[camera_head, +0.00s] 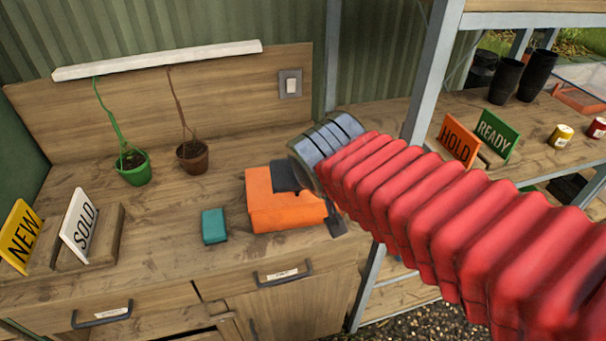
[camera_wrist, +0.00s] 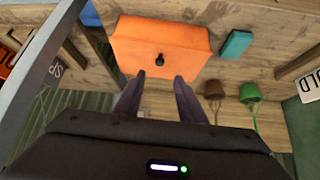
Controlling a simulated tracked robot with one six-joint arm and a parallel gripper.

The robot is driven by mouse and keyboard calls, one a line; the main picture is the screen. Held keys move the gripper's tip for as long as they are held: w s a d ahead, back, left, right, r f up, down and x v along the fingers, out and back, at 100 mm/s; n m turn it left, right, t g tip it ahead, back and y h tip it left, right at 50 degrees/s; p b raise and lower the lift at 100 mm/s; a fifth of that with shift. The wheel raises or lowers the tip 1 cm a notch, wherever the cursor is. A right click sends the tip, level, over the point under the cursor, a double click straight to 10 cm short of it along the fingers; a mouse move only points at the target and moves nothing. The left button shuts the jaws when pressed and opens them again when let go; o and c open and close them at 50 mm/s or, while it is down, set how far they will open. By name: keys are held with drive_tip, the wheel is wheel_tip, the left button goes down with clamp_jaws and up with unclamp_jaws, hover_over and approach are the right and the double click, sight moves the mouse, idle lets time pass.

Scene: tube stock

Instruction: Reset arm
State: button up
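My red ribbed arm (camera_head: 440,215) reaches in from the right over the wooden bench. My gripper (camera_wrist: 160,78) is open and empty, its two dark fingers spread apart in the wrist view. An orange box (camera_head: 275,212) sits on the bench below the gripper, partly hidden by a dark finger in the head view. The box also shows in the wrist view (camera_wrist: 185,40), just beyond the fingertips, with a small dark knob or hole (camera_wrist: 160,58) on it. I cannot tell whether the fingers touch the box.
A teal block (camera_head: 214,226) lies left of the box. Two potted plants, green (camera_head: 133,168) and brown (camera_head: 193,156), stand behind. SOLD (camera_head: 79,225) and NEW (camera_head: 20,237) signs are at left. A metal post (camera_head: 433,75) and HOLD sign (camera_head: 458,141) are at right.

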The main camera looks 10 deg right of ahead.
drive_tip(key=shift+s+r, duration=0.45)
drive_tip(key=shift+r, duration=0.05)
drive_tip(key=s+d+f+g, duration=0.2)
drive_tip(key=s+d, duration=0.4)
drive_tip(key=s, duration=0.6)
drive_tip(key=shift+d+f, duration=0.4)
drive_tip(key=shift+f, duration=0.25)
